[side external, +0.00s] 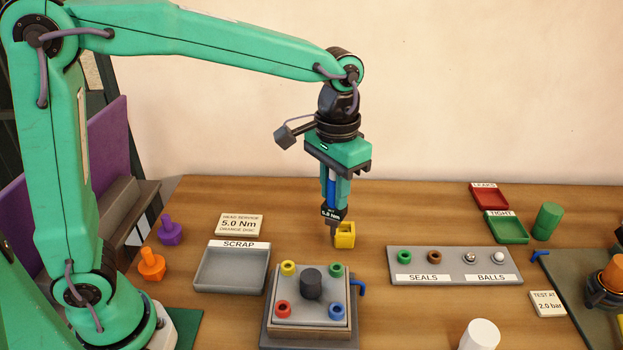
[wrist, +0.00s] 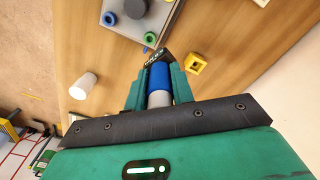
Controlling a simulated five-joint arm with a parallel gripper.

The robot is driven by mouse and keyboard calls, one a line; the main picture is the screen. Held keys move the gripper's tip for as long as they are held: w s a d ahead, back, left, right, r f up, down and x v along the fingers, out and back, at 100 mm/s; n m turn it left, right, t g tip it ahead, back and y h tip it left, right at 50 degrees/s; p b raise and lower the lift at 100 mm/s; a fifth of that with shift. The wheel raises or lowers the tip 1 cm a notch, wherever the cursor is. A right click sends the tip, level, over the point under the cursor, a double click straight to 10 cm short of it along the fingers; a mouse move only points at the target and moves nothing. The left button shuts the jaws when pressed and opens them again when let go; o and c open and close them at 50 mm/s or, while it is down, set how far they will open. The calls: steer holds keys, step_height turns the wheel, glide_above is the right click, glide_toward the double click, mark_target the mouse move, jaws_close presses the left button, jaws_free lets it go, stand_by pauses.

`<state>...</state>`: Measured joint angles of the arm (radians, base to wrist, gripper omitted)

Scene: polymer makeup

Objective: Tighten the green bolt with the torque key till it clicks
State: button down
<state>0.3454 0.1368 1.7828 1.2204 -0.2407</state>
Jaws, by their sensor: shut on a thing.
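My gripper (side external: 334,196) is shut on the torque key, whose blue handle (wrist: 159,76) shows between the fingers in the wrist view. The key hangs upright, with a dark collar (side external: 331,213) marked 5.0 Nm. Its lower end is beside a yellow block (side external: 345,236) with an opening; I cannot tell whether they touch. The green bolt (side external: 335,271) is a ring-shaped head at the back right corner of the square grey head block (side external: 310,313), in front of my gripper. It also shows in the wrist view (wrist: 150,38). My gripper is above and behind it, apart from it.
Yellow (side external: 288,268), red (side external: 283,309) and blue (side external: 337,311) bolts surround a dark central knob (side external: 312,284). A scrap tray (side external: 232,270) is left, a seals and balls tray (side external: 450,279) right. A white cylinder (side external: 480,334) stands front right. A sign (side external: 240,224) reads 5.0 Nm, orange disc.

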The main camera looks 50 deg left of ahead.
steer(key=shift+s+d+r, duration=0.2)
steer(key=shift+s+d, duration=0.05)
steer(key=shift+d, duration=0.3)
steer(key=shift+s+d+r, duration=0.15)
steer(key=shift+s+d, duration=0.05)
steer(key=shift+d, duration=0.35)
steer(key=shift+f, duration=0.2)
steer(key=shift+f, duration=2.7)
steer(key=shift+f, duration=1.1)
steer(key=c, duration=1.1)
jaws_free()
steer(key=shift+r, duration=0.1)
steer(key=shift+r, duration=3.8)
